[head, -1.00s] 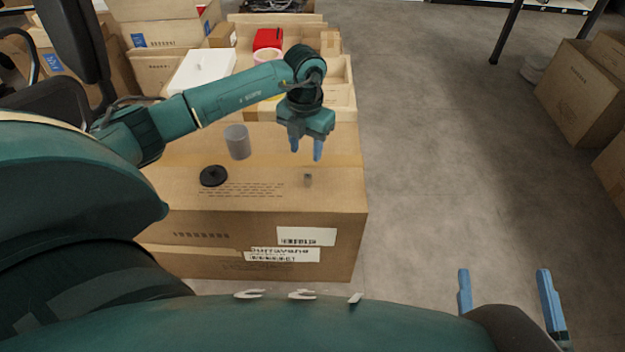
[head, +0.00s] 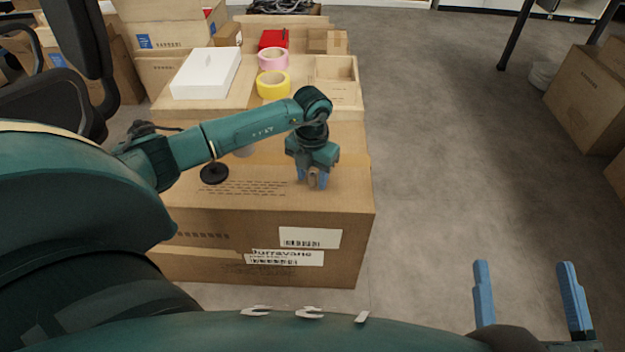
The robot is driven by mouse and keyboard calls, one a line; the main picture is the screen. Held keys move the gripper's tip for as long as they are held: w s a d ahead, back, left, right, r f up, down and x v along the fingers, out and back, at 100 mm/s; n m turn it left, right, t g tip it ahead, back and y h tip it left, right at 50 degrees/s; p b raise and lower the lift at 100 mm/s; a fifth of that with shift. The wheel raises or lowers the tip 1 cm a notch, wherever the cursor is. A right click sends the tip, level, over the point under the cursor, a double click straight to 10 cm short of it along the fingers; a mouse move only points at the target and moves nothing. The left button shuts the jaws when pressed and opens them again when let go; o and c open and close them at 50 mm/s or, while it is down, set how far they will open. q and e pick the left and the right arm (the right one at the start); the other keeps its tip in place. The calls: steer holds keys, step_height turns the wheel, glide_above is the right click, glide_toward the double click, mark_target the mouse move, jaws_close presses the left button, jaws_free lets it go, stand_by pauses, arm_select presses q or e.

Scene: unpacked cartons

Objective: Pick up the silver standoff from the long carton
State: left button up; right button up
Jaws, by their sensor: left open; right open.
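The long carton (head: 265,238) is a closed brown box in front of me, with white labels on its near side. The silver standoff (head: 312,181) is a small upright piece on its top, near the right end, and is partly hidden by my fingers. My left gripper (head: 311,179) points down with its blue fingers open, one on each side of the standoff. I cannot tell whether they touch it. My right gripper (head: 531,297) is open and empty at the lower right, over the floor and away from the carton.
A black disc (head: 214,173) lies on the carton left of my gripper. A grey cylinder (head: 245,152) is mostly hidden behind my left arm. Behind are a yellow tape roll (head: 273,85), a pink roll (head: 273,59) and a white box (head: 206,73).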

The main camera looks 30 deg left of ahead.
arm_select(q)
steer(key=c, duration=0.5)
jaws_close()
steer(key=shift+r, duration=0.1)
